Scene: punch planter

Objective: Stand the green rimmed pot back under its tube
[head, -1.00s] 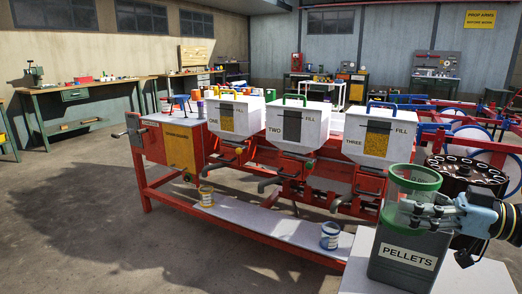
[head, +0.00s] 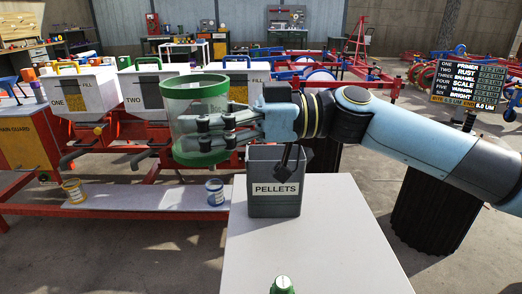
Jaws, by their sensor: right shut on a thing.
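The green rimmed pot (head: 188,105) is a clear cylinder with a green band at top and bottom. My right gripper (head: 215,128) is shut on its side and holds it upright in the air, left of the pellets bin. Behind it is the red machine with white hoppers marked ONE (head: 80,94), TWO (head: 140,92) and a third hopper (head: 238,82), partly hidden by the pot and my gripper. On the pale lower shelf (head: 140,198) stand a yellow rimmed pot (head: 74,190) and a blue rimmed pot (head: 214,191). My left gripper is not in view.
A grey PELLETS bin (head: 273,192) stands on a white table (head: 310,250), with a small green-topped object (head: 282,285) at its front edge. The shelf between the two pots is clear. A dark sign board (head: 466,82) stands at right.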

